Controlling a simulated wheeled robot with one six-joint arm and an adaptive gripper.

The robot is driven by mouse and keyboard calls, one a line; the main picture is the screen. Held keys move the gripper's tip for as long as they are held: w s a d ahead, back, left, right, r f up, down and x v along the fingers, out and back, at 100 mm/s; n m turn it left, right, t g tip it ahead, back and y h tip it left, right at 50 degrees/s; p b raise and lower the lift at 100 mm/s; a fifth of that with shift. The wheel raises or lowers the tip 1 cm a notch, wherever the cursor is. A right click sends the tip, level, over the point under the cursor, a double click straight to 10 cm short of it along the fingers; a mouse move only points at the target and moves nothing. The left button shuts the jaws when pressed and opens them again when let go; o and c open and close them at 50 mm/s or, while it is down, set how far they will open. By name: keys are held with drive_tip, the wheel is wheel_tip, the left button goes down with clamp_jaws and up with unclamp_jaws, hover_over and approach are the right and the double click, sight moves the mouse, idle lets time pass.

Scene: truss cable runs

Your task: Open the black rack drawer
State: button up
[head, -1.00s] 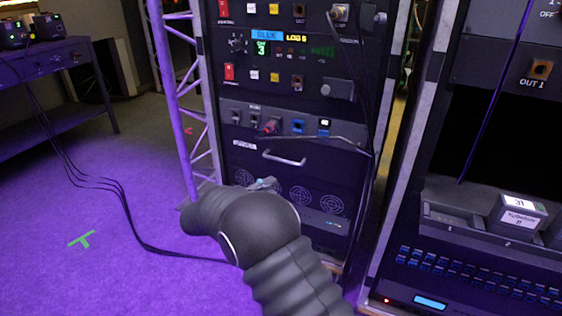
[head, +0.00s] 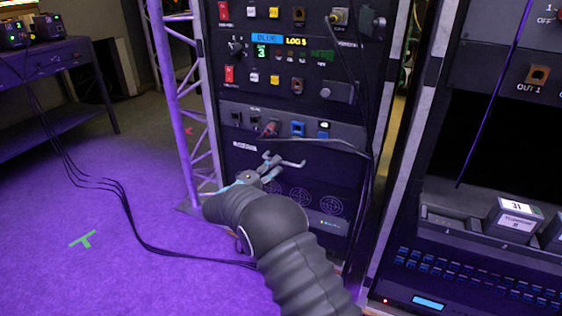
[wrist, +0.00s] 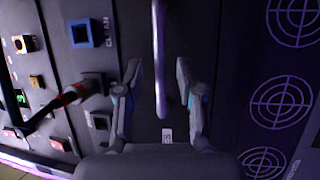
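The black rack drawer (head: 335,172) is a flat dark panel in the middle rack, below a connector row and above round fan grilles. It looks shut, flush with the rack front. Its light bar handle (head: 293,164) shows in the head view and runs upright in the wrist view (wrist: 160,50). My gripper (head: 269,164) is at the left part of the handle. In the wrist view my gripper (wrist: 158,70) is open, one finger on each side of the handle, with gaps visible. I cannot tell whether the fingertips reach the bar's depth.
A red-tipped plug (wrist: 75,94) with a cable sits beside the left finger. Fan grilles (head: 300,198) lie below the drawer. A cable crosses above the handle. A truss upright (head: 178,100) stands left, and a console (head: 465,260) stands right. The purple floor in front is mostly clear.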

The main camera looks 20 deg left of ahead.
drive_tip(key=shift+x, duration=1.45)
clamp_jaws()
